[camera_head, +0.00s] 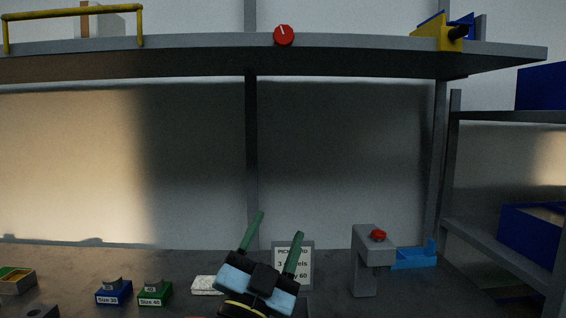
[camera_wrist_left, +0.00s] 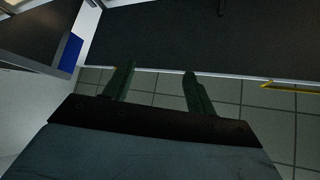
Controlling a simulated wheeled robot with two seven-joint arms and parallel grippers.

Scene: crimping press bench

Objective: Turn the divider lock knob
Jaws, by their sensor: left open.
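A red round knob (camera_head: 284,35) with a white pointer line sits on the front edge of the upper shelf (camera_head: 190,41) in the head view. Its pointer line stands nearly upright, leaning slightly left. My left gripper (camera_head: 279,225) has green fingers spread apart with nothing between them. It is well below the knob, in front of the bench. The left wrist view shows the same open fingers (camera_wrist_left: 157,78) with dark surfaces and a tiled area beyond them. I cannot make out the knob in the wrist view. My right gripper is not in view.
A grey press-like stand with a red button (camera_head: 378,236) is right of the gripper, beside a light blue holder (camera_head: 414,257). A printed card (camera_head: 293,266) is behind the gripper. Blue (camera_head: 114,292) and green (camera_head: 155,292) size blocks sit left. A yellow rail (camera_head: 75,10) tops the shelf.

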